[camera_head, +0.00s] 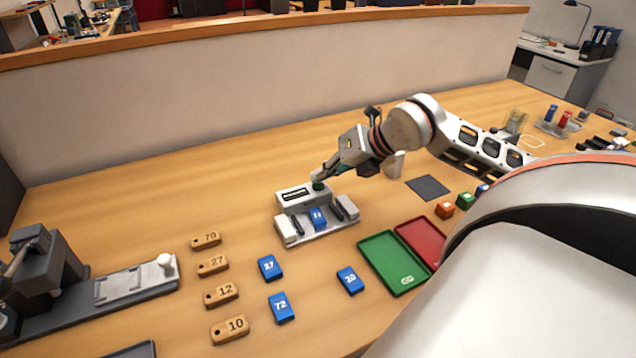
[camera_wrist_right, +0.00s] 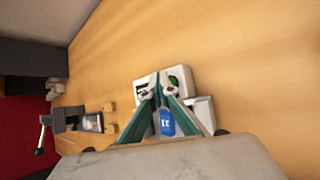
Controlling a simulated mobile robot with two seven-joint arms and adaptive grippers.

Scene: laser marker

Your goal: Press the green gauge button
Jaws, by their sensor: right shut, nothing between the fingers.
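The gauge (camera_head: 294,196) is a light grey box with a dark display, behind a pale fixture holding a blue block (camera_head: 318,219). Its green button (camera_head: 319,186) shows at the right end of the box top, partly under my fingertips. My right gripper (camera_head: 317,178) is shut and empty, pointing down at the button. In the right wrist view, my fingertips (camera_wrist_right: 161,84) are over the gauge box (camera_wrist_right: 184,74), close beside the green button (camera_wrist_right: 174,82). I cannot tell whether they touch the button. My left gripper is in neither view.
Blue blocks (camera_head: 282,307) and numbered wooden tags (camera_head: 213,265) lie in front and to the left. A green tray (camera_head: 373,248) and red tray (camera_head: 431,237) lie to the right. A dark machine with a plate (camera_head: 92,303) stands far left. A wall panel (camera_head: 250,95) closes the back.

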